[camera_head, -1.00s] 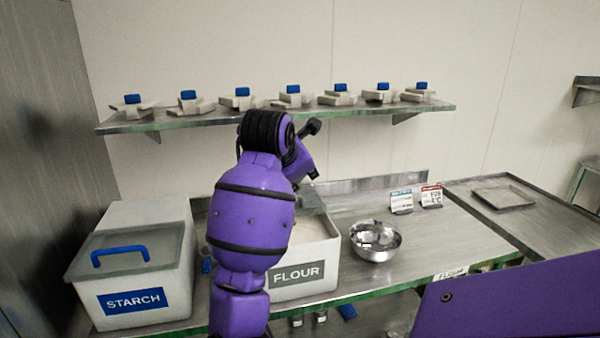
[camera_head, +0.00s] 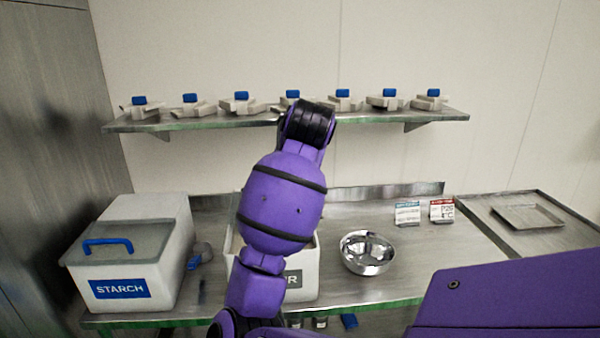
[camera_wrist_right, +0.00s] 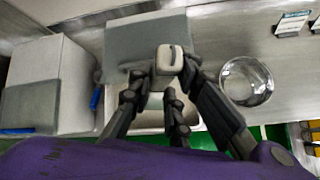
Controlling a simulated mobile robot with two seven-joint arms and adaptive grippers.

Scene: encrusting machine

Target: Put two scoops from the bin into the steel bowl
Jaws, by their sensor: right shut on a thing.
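The steel bowl (camera_head: 368,252) stands on the counter right of the flour bin (camera_head: 308,262). It also shows in the wrist view (camera_wrist_right: 246,82) and looks empty. My right arm hides most of the flour bin in the head view. In the wrist view a grey panel (camera_wrist_right: 135,42) lies at the bin's back. My right gripper (camera_wrist_right: 168,76) is above the bin, shut on a pale blocky thing (camera_wrist_right: 168,58) with a dark slot; I cannot tell whether it is a scoop's handle. A blue-handled scoop (camera_head: 203,254) lies beside the starch bin. My left gripper is out of view.
The starch bin (camera_head: 128,265) stands at the left with its lid on. A wall shelf (camera_head: 240,122) holds several pale parts with blue tabs. Small sign cards (camera_head: 408,213) and a tray (camera_head: 527,217) are at the right. The counter around the bowl is clear.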

